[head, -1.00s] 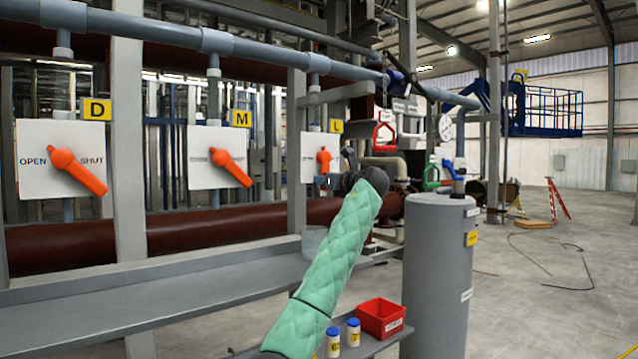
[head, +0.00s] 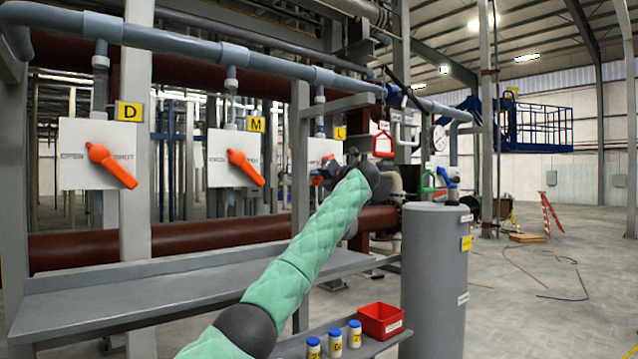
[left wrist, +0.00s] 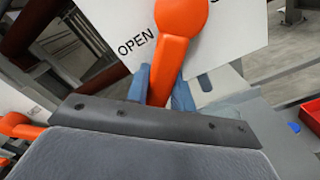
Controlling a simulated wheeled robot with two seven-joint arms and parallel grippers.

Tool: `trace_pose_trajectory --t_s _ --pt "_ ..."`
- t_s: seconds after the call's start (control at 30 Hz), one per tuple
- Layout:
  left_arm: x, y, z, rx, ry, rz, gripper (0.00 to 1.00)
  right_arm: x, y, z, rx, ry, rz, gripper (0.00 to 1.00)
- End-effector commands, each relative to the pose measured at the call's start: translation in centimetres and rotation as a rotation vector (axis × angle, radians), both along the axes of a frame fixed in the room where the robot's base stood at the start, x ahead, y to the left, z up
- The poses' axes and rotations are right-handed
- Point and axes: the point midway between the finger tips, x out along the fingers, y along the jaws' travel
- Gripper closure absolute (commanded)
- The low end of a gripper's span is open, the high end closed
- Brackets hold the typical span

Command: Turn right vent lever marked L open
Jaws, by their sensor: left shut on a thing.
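The L vent plate (head: 325,150) is white, under the yellow L label (head: 340,133), right of plates D and M. My left gripper (head: 322,174) is at this plate and hides most of its lever in the head view. In the left wrist view the orange L lever (left wrist: 168,65) sits between the blue fingers of my left gripper (left wrist: 162,92), which is shut on its handle. The word OPEN (left wrist: 136,42) is left of the lever; the other word is mostly cut off at upper right. My right gripper is not in view.
Orange levers D (head: 110,166) and M (head: 246,168) slant down to the right. A grey ledge (head: 130,300) runs below the plates. A grey cylinder (head: 435,280), a red bin (head: 381,320) and white bottles (head: 334,340) stand at lower right. Open floor lies farther right.

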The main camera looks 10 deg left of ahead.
Motion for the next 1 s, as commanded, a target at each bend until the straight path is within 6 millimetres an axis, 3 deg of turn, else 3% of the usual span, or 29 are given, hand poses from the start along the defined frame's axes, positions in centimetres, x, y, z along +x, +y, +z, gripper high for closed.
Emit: trace_pose_trajectory --t_s 0.63,0.67,0.77,1.0 --pt "-0.22 -0.26 0.56 0.035 0.039 -0.003 1.0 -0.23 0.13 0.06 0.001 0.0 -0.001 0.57" --pt "-0.23 -0.25 0.57 0.035 0.039 -0.003 0.74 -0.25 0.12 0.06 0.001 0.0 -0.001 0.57" --pt "-0.21 -0.24 0.52 0.034 0.039 -0.003 0.55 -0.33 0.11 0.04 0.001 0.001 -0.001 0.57" --pt "-0.18 -0.14 0.37 0.033 0.04 -0.001 0.55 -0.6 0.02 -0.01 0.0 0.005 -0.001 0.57"
